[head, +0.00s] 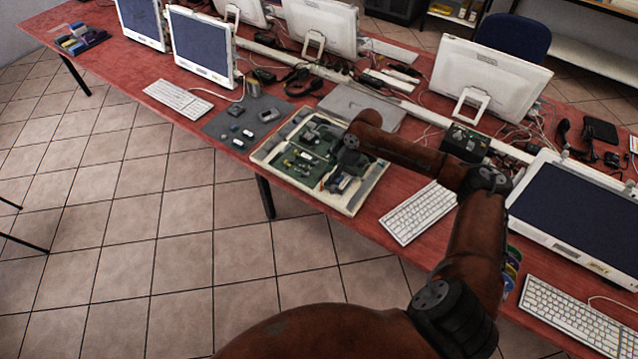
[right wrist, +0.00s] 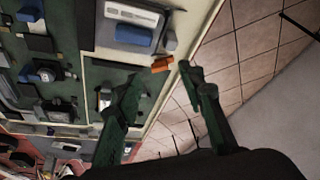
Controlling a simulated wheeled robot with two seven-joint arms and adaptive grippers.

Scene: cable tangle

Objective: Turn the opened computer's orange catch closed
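The opened computer (head: 262,155) lies flat on the red table, a pale case with green boards inside. In the right wrist view, a small orange catch (right wrist: 162,65) sits by the cream rim of the case (right wrist: 177,55). My right gripper (head: 345,182) is over the right part of the computer. In its wrist view, the two fingers (right wrist: 158,76) stand apart with nothing between them, the catch just beyond the gap between the tips. Whether a finger touches the catch cannot be told. The catch is too small to make out in the head view. My left gripper is not in view.
A grey mat (head: 225,125) with small parts lies left of the computer. A white keyboard (head: 418,212) lies to the right and a closed laptop (head: 352,100) behind. Monitors and cables fill the back. The table's front edge is close, with tiled floor below.

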